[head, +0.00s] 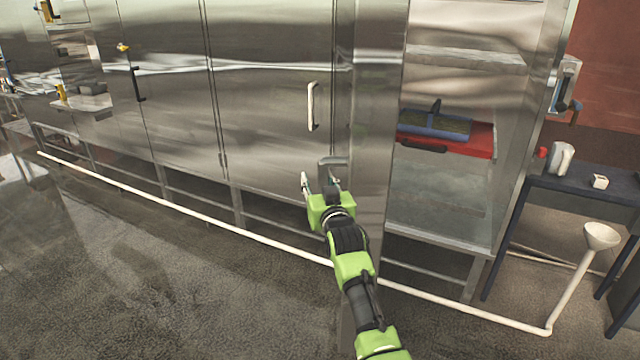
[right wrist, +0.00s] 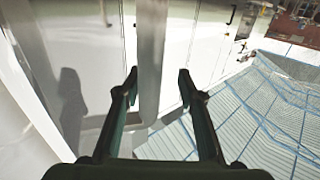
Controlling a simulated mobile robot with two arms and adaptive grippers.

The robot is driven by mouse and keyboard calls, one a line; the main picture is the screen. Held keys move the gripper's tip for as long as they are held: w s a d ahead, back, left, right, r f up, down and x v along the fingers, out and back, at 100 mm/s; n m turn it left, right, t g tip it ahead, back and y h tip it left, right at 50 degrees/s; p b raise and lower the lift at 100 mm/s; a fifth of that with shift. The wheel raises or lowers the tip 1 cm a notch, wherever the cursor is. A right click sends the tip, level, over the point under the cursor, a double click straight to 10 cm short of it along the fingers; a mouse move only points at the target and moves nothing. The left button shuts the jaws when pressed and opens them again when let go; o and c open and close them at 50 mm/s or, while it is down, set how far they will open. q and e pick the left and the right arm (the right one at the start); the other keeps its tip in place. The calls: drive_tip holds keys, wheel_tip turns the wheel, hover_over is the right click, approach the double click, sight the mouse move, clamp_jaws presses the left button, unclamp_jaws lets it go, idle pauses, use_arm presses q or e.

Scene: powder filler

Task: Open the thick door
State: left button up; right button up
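The thick door appears to be the tall steel panel (head: 378,110) in the middle of the head view. It stands out from the cabinet front beside an open bay; its exact angle is hard to tell. A grey metal handle (head: 333,162) sits low on it. My right gripper (head: 320,184) is at this handle. In the right wrist view, the fingers of my right gripper (right wrist: 158,78) are apart, with a vertical metal bar (right wrist: 150,65), probably the handle, between them. Gaps show beside the bar. My left gripper is not in view.
A closed cabinet door (head: 265,110) with a white handle (head: 311,106) is left of the panel. The open bay holds a red tray (head: 480,140) with a blue item (head: 435,125). A white pipe (head: 215,228) runs low along the front. A dark table (head: 575,188) stands right. Floor is clear front left.

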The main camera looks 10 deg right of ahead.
drive_tip(key=shift+f, duration=0.25)
drive_tip(key=shift+s+d, duration=0.2)
drive_tip(key=shift+s, duration=0.15)
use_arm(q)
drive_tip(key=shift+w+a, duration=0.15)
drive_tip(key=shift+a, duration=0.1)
use_arm(e)
drive_tip(key=s, duration=0.7)
drive_tip(key=shift+d, duration=0.1)
drive_tip(key=shift+c, duration=0.2)
